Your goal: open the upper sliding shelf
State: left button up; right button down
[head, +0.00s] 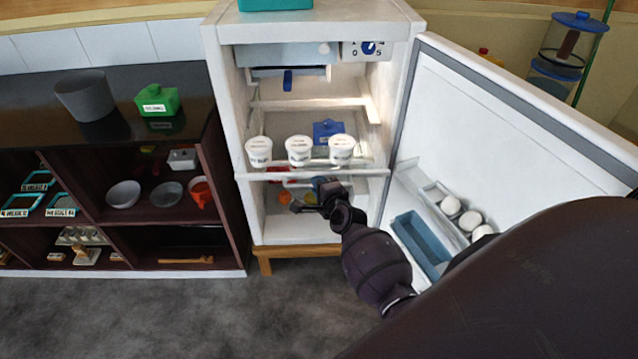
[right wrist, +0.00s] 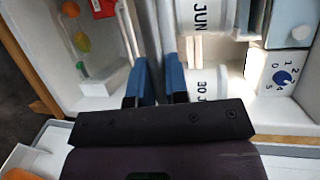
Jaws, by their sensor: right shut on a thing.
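The white refrigerator (head: 221,120) stands with its door (head: 500,130) swung open to the right. The upper sliding shelf (head: 365,172) carries three white cups (head: 299,151) and a blue item (head: 328,130). My right gripper (head: 320,190) is at the front edge of this shelf, around its middle. In the right wrist view, the blue fingertips of my right gripper (right wrist: 155,82) are shut on the shelf's front edge, with cups (right wrist: 208,90) on one side. The left gripper is not in view.
Colored food items (head: 284,197) lie in the space below the shelf. Eggs (head: 470,220) and a blue bin (head: 420,243) sit in the open door. A dark cabinet (head: 150,218) with bowls stands left. The grey floor (head: 150,310) in front is clear.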

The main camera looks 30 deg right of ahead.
jog(key=c, duration=1.1)
grip_release()
jog(key=shift+c, duration=0.2)
jog(key=shift+s, duration=0.1)
jog(key=v, duration=1)
jog(key=shift+s+p, duration=0.3)
jog(key=shift+p, duration=0.15)
